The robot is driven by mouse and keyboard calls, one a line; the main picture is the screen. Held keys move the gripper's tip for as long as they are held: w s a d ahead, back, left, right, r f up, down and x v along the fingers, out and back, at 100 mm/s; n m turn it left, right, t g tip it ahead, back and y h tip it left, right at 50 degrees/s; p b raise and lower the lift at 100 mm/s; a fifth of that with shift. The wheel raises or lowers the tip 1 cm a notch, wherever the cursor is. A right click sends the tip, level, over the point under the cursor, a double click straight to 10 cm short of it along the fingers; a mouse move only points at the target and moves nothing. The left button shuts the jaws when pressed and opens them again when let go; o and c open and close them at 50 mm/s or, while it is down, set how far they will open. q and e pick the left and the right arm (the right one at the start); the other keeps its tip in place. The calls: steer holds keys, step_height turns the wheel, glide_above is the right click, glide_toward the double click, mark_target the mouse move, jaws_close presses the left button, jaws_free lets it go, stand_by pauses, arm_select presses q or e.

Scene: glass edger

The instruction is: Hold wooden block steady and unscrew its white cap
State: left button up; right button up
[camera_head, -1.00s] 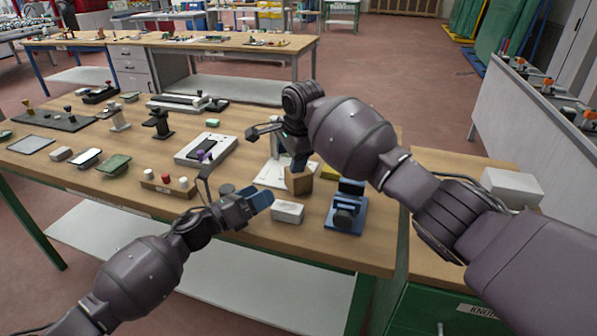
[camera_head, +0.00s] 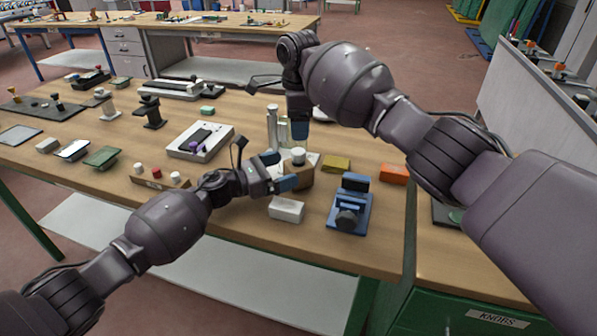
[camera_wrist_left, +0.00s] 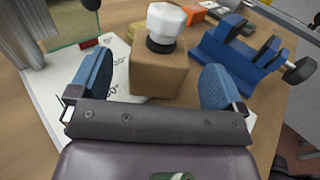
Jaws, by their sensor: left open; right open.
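The wooden block (camera_head: 301,177) stands on the table at the edge of a white sheet, with its white cap (camera_head: 298,156) on top. In the left wrist view the block (camera_wrist_left: 158,78) is straight ahead, and the cap (camera_wrist_left: 165,22) sits on a dark collar. My left gripper (camera_head: 279,170) is open at the block's left side; in the left wrist view its blue fingers (camera_wrist_left: 154,88) are spread, with the block beyond and between them. My right gripper (camera_head: 299,128) is above and behind the block, pointing down; its fingers partly overlap and nothing shows in them.
A wooden rack with small knobs (camera_head: 160,181) lies left, near my left arm. Clear cylinders (camera_head: 272,128) stand behind.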

mark_target(309, 161)
arm_select(q)
steer(key=shift+x, duration=2.55)
